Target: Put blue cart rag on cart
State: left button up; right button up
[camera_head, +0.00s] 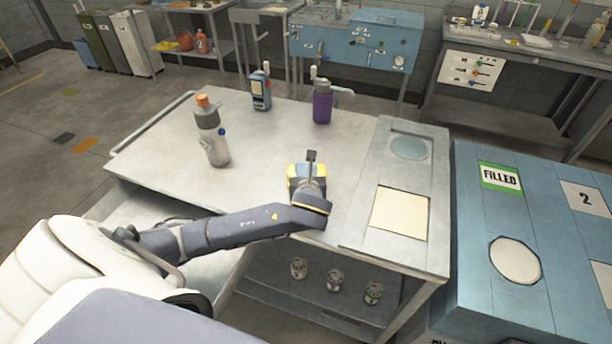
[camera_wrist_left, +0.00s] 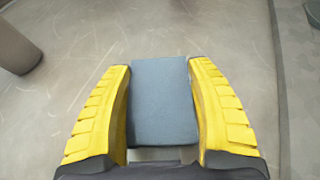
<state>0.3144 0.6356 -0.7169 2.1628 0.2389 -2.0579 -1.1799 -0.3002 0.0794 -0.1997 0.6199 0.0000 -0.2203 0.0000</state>
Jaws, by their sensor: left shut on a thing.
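The blue rag (camera_wrist_left: 162,100) is a folded grey-blue block between the yellow fingers of my left gripper (camera_wrist_left: 162,110) in the left wrist view. The fingers are closed against its two sides. In the head view my left gripper (camera_head: 306,178) is over the right middle of the metal cart top (camera_head: 255,150). The rag is hard to make out there, and I cannot tell whether it touches the cart. My right gripper is not in view.
A raised panel with a cream square (camera_head: 399,213) and blue disc (camera_head: 409,148) lies right. A blue cabinet (camera_head: 475,240) stands beyond.

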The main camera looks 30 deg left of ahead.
pick_arm(q)
jog(key=shift+f, duration=0.75)
jog(key=shift+f, duration=0.1)
jog(key=o, duration=1.1)
jog(key=shift+o, duration=0.2)
jog(key=shift+v, duration=2.8)
